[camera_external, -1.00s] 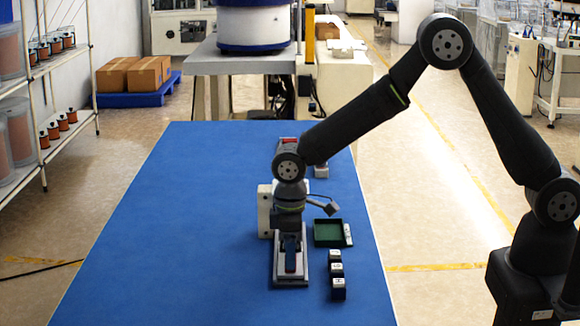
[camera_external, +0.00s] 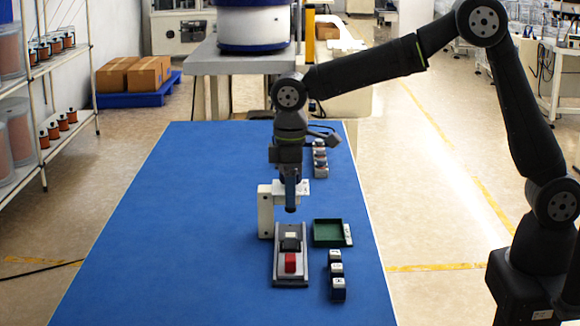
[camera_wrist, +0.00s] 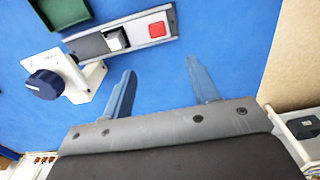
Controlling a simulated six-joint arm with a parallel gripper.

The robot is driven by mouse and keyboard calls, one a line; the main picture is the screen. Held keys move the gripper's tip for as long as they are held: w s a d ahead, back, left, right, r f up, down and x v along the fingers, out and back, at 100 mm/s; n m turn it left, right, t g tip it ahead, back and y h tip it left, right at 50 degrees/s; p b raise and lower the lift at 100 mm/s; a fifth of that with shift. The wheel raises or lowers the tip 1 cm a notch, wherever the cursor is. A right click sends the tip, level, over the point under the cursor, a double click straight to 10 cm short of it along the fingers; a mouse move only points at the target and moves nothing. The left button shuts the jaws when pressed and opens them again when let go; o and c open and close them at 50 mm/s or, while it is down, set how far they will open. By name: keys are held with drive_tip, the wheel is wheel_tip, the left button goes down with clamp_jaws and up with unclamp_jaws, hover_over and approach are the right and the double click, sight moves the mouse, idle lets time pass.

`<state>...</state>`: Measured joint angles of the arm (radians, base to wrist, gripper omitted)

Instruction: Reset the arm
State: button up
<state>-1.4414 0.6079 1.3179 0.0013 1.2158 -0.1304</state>
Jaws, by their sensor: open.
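My gripper (camera_external: 290,208) hangs above the blue table, pointing down, behind the grey fixture in the external view. Its two blue-grey fingers are spread apart in the wrist view (camera_wrist: 160,66), with only bare table visible between them. The grey fixture (camera_external: 278,275) lies flat on the table, apart from the fingers. It carries a red block (camera_external: 290,262) and a dark piece with a pale top (camera_external: 291,242). The wrist view also shows the red block (camera_wrist: 157,29) and the pale-topped piece (camera_wrist: 115,38).
A white stand (camera_external: 265,212) is close to my gripper; its dark blue knob (camera_wrist: 45,84) shows in the wrist view. More small blocks (camera_external: 320,160) stand behind. The table's left side is clear.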

wheel_tip(320, 180, down, 18)
drive_tip(key=shift+r, duration=0.25)
idle(0.5)
drive_tip(key=o, duration=1)
drive_tip(key=shift+w+a+r+m, duration=0.1)
drive_tip(key=shift+w+r+m, duration=0.15)
drive_tip(key=shift+r+m, duration=0.25)
drive_tip(key=w+r+m, duration=0.3)
drive_tip(key=r+m, duration=0.5)
drive_tip(key=m, duration=0.1)
drive_tip(key=w+r+m, duration=0.2)
drive_tip(key=r+m, duration=0.6)
approach(290, 257)
drive_tip(key=w+f, duration=0.2)
drive_tip(key=w, duration=0.3)
drive_tip(key=shift+w+f, duration=0.1)
drive_tip(key=shift+f, duration=0.3)
